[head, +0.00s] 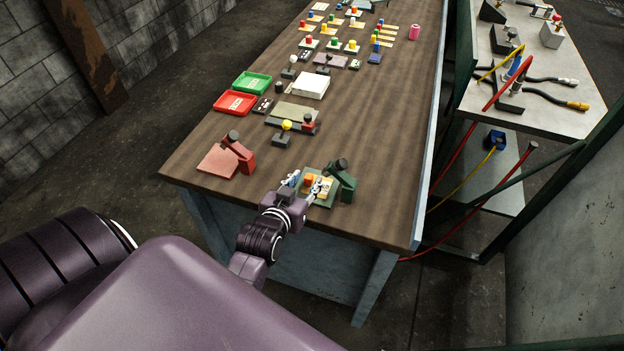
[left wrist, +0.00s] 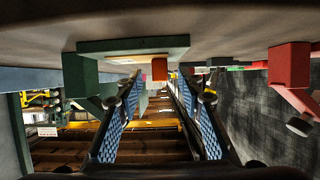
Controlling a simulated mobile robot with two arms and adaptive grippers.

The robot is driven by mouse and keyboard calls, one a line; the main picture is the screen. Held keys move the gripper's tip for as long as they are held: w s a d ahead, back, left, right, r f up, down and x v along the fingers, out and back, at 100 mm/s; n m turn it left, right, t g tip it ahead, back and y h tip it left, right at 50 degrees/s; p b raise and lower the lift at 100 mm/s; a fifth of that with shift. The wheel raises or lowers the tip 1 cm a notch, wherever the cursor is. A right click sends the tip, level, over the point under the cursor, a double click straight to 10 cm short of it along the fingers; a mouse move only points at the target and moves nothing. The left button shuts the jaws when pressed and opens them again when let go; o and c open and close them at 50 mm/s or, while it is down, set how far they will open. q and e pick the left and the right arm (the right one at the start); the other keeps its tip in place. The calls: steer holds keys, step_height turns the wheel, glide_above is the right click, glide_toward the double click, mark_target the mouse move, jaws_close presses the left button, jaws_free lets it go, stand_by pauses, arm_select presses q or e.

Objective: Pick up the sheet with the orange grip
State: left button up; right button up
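The orange grip (head: 309,180) stands on a small pale yellow sheet (head: 325,187) on the green plate of a green press-like device (head: 341,178), near the front edge of the table. My left gripper (head: 304,184) is open, with one finger on either side of the orange grip. In the left wrist view, which looks upside down, the orange grip (left wrist: 160,68) shows beyond and between the spread fingertips (left wrist: 157,82), below the green plate (left wrist: 135,48). I cannot tell whether a finger touches the grip. The gripper partly hides the sheet. My right gripper is not in view.
A red press-like device (head: 238,155) stands to the left. A stand with a yellow knob (head: 286,126), a red tray (head: 236,103), a green tray (head: 253,83) and a white block (head: 310,85) are farther back. Bare wooden table (head: 395,140) lies to the right.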

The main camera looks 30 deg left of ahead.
arm_select(q)
steer(key=shift+x, duration=1.2)
steer(key=shift+s, duration=0.1)
steer(key=shift+c, duration=0.2)
jaws_close()
